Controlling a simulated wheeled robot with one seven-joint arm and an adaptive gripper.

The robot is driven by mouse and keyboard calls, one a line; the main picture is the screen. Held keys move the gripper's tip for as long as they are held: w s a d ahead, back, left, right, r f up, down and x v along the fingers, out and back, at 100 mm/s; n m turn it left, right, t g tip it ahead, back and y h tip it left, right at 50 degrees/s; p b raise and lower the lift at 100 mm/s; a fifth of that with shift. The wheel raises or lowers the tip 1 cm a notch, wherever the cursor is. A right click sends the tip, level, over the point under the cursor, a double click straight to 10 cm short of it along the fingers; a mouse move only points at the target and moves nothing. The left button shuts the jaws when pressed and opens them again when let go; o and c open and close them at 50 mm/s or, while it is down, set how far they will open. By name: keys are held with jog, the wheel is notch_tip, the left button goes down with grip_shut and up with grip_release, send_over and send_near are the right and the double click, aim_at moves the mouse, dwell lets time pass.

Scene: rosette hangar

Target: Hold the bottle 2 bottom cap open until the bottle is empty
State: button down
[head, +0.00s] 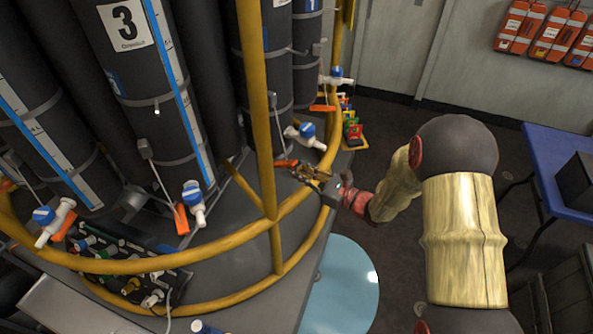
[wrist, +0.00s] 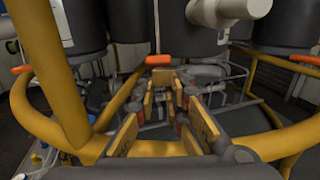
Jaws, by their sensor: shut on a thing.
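The dark bottle (head: 279,62) behind the yellow upright appears to be bottle 2; its number is not readable. A white drain valve with a blue knob (head: 304,131) sticks out low on its side. My gripper (head: 303,171) is at the rosette's edge below this valve, jaws shut on the orange bottom-cap piece (head: 286,163). In the wrist view, my gripper's fingers (wrist: 164,84) point forward, with the orange piece (wrist: 159,60) at their tips. The cap's opening and any water coming out are hidden.
The yellow frame rail (head: 262,226) curves around the bottles, close to my gripper. The bottle marked 3 (head: 118,75) stands left with its own valve (head: 194,198). A pale blue disc (head: 345,290) lies on the floor below. A blue table (head: 560,170) stands right.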

jog(key=shift+w+r, duration=0.15)
jog(key=shift+r, duration=0.05)
jog(key=shift+s+d+f+b, duration=0.15)
jog(key=shift+f+b, duration=0.3)
jog(key=shift+f, duration=0.4)
jog(key=shift+s+d+f+b, duration=0.1)
jog(key=shift+f+b, duration=0.35)
jog(key=shift+f, duration=0.35)
jog(key=shift+s, duration=0.1)
jog(key=p+v, duration=0.1)
jog(key=v, duration=0.9)
jog(key=shift+p, duration=0.4)
jog(key=shift+f, duration=0.1)
